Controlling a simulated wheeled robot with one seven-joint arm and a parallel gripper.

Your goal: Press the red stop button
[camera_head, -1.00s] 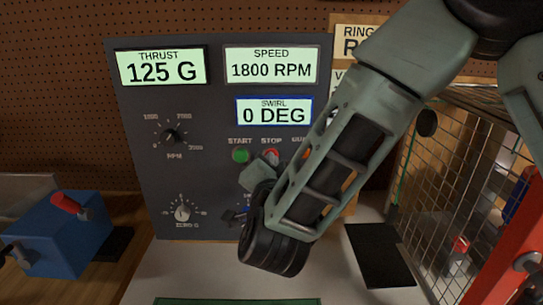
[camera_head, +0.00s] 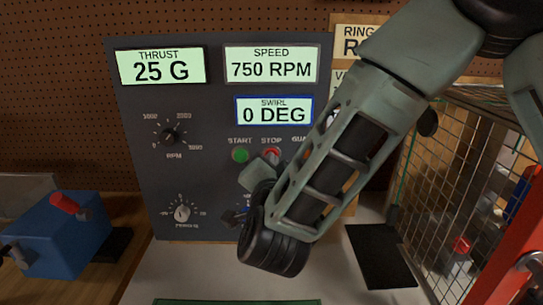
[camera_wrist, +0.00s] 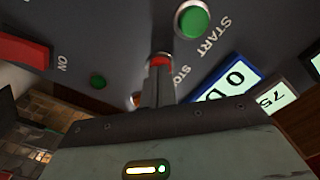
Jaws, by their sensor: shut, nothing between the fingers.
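The red stop button (camera_head: 271,152) is on the grey control panel (camera_head: 215,135), under the STOP label, right of the green start button (camera_head: 240,155). My gripper (camera_head: 270,164) is shut and empty in front of the panel, hiding the button's lower part. In the wrist view, the shut fingers (camera_wrist: 159,70) meet the red stop button (camera_wrist: 160,60) and cover part of it. They seem to touch it, but how far it is pressed cannot be told. The green start button (camera_wrist: 191,20) is beside it. The displays read THRUST 25 G (camera_head: 161,67), SPEED 750 RPM (camera_head: 271,66) and SWIRL 0 DEG.
An RPM knob (camera_head: 169,135) and a zero knob (camera_head: 182,212) are on the panel's left. A blue box with a red switch (camera_head: 66,203) stands at left. A wire mesh cage (camera_head: 460,190) with a red frame is at right. My arm hides the panel's right side.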

